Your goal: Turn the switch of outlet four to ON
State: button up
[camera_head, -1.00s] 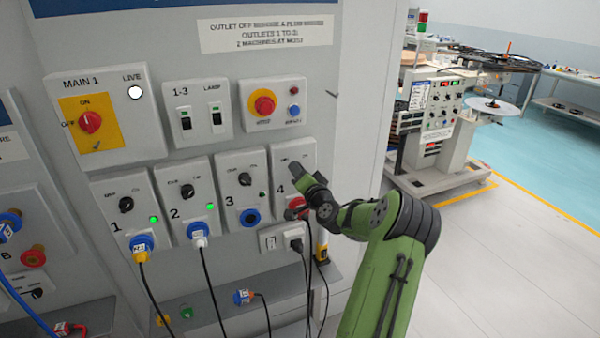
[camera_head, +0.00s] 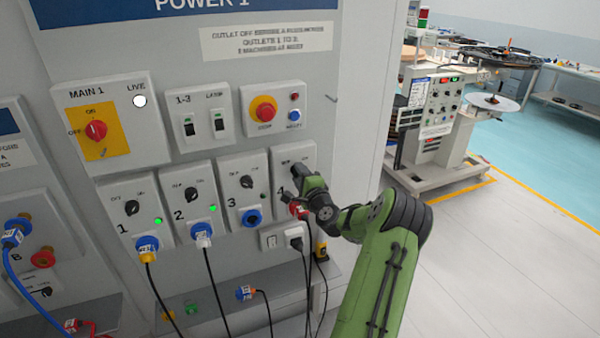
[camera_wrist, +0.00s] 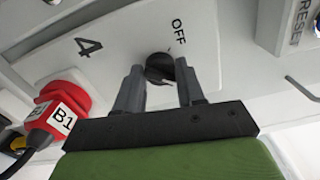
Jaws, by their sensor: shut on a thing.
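The outlet four panel (camera_head: 293,153) is the rightmost of the row, marked with a 4. Its black rotary switch (camera_wrist: 158,68) shows in the wrist view, with the word OFF (camera_wrist: 178,30) printed near it. My gripper (camera_wrist: 160,80) has a finger on either side of this knob and is shut on it. In the head view my gripper (camera_head: 294,184) covers the knob and much of the panel. I cannot tell which way the knob points. A red plug marked B1 (camera_wrist: 63,118) sits in the outlet's socket.
Outlets one (camera_head: 135,207), two (camera_head: 192,200) and three (camera_head: 245,188) stand to the left; one and two show green lights. The main switch (camera_head: 96,130) and a red stop button (camera_head: 264,109) are above. Cables hang below. A machine (camera_head: 440,125) stands at the right beyond open floor.

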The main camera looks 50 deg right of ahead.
jog(key=shift+f+m, duration=0.1)
jog(key=shift+m, duration=0.5)
jog(key=o, duration=1)
jog(key=b+v, duration=0.3)
jog(key=v, duration=1.2)
jog(key=shift+s+a+b, duration=0.2)
jog(key=shift+s+b, duration=0.15)
